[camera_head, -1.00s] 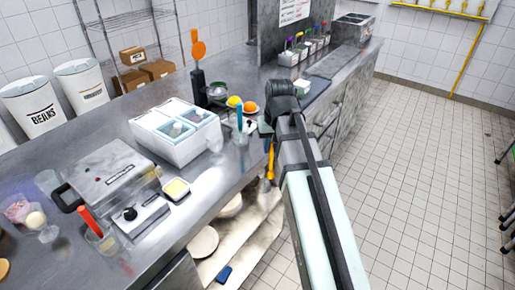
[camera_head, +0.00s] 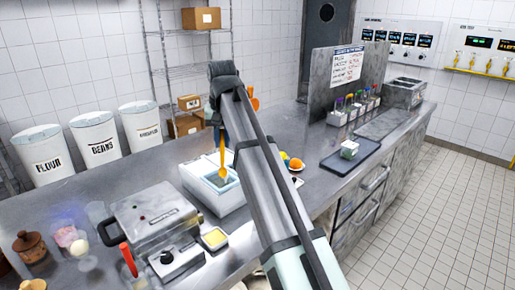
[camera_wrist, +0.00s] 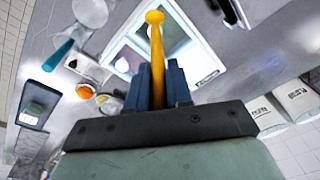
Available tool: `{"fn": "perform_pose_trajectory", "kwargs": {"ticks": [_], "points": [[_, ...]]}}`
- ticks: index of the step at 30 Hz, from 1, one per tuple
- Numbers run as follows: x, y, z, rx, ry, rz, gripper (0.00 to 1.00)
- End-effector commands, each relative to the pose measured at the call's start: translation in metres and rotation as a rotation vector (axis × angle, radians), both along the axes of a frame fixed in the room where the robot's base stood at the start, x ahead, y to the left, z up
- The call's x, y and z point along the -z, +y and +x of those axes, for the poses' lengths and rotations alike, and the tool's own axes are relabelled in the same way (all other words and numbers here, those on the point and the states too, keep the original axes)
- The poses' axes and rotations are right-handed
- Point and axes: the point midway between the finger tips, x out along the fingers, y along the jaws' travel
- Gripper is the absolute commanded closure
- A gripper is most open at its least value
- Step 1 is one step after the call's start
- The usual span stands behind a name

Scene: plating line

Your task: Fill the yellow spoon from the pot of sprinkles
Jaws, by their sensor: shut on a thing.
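My gripper (camera_head: 219,122) is shut on the yellow spoon (camera_head: 222,158), which hangs down with its round end lowest. In the head view the spoon overlaps the white two-compartment box (camera_head: 214,206), and I cannot tell its height above it. In the wrist view my gripper's blue fingers (camera_wrist: 158,86) clasp the yellow spoon (camera_wrist: 156,45), its round end over the box's opening. I cannot make out any sprinkles on it. The pot of sprinkles cannot be told for sure; small white pots with coloured handles (camera_head: 352,108) stand in a row by the partition.
A grey press machine (camera_head: 150,218) and a yellow-filled dish (camera_head: 214,239) stand left and in front of the box. Orange fruit (camera_head: 296,164) and a dark tray (camera_head: 349,160) with a small pot lie to the right. Bins (camera_head: 97,148) stand behind the counter.

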Motion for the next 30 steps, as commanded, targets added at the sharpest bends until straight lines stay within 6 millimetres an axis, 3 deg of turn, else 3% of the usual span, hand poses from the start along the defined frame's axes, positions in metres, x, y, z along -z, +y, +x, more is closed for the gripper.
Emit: {"fn": "perform_pose_trajectory", "kwargs": {"ticks": [1, 3, 14, 23, 30], "points": [[-0.004, 0.024, 0.003, -0.016, 0.001, 0.000, 1.00], [-0.006, 0.052, 0.003, -0.032, 0.001, 0.000, 1.00], [-0.010, 0.194, -0.016, -0.110, 0.004, -0.001, 1.00], [-0.006, 0.309, -0.051, -0.166, 0.005, -0.001, 1.00], [-0.002, 0.396, -0.091, -0.211, 0.007, -0.001, 1.00]]}}
